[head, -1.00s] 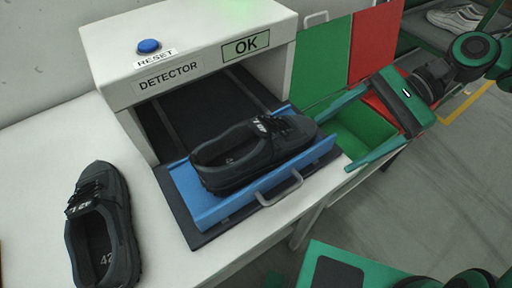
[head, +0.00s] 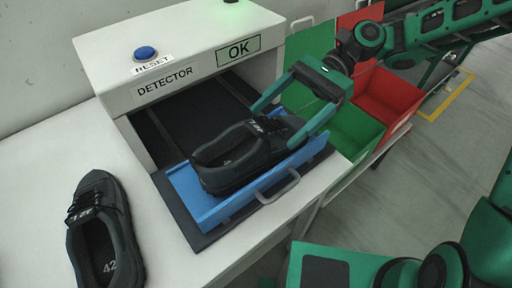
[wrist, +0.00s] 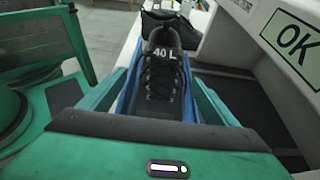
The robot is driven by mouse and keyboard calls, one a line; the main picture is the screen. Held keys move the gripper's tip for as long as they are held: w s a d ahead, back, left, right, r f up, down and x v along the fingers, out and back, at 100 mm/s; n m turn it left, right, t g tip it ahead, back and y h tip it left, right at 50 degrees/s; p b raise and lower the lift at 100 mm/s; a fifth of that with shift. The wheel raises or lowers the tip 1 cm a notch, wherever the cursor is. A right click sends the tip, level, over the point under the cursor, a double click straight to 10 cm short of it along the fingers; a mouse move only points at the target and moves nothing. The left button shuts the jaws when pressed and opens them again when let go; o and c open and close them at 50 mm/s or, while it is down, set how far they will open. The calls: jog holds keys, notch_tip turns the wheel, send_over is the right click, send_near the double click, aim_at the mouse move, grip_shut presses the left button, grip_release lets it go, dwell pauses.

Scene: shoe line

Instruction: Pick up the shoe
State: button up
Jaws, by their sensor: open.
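A black shoe (head: 236,158) sits in the blue tray (head: 208,211) at the mouth of the detector. In the wrist view the shoe (wrist: 160,85) shows its laces and a tongue marked "40 L". My gripper (head: 288,124) is open at the toe end of this shoe, with one finger on each side of it. In the wrist view its fingers flank the shoe and the blue tray edges. I cannot tell whether they touch the shoe. A second black shoe (head: 98,230), marked 42 inside, lies on the white table at the left.
The white detector (head: 180,55) has a blue reset button (head: 145,53) and an "OK" sign (head: 238,50). A green bin (head: 355,130) and a red bin (head: 392,92) stand at the right. The tray has a grey handle (head: 277,189).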

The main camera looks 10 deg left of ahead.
aim_at(252, 127)
jog(key=shift+x, duration=3.45)
jog(key=shift+w+a, duration=0.1)
jog(key=c, duration=1.8)
jog(key=shift+c, duration=0.2)
jog(key=r, duration=0.4)
jog(key=shift+s+a+r, duration=0.2)
jog(key=shift+s+r, duration=0.05)
jog(key=shift+s, duration=0.05)
jog(key=s+a+r, duration=0.6)
jog(key=s+a, duration=0.1)
jog(key=s, duration=0.1)
jog(key=shift+s+r, duration=0.15)
jog(key=shift+r, duration=0.05)
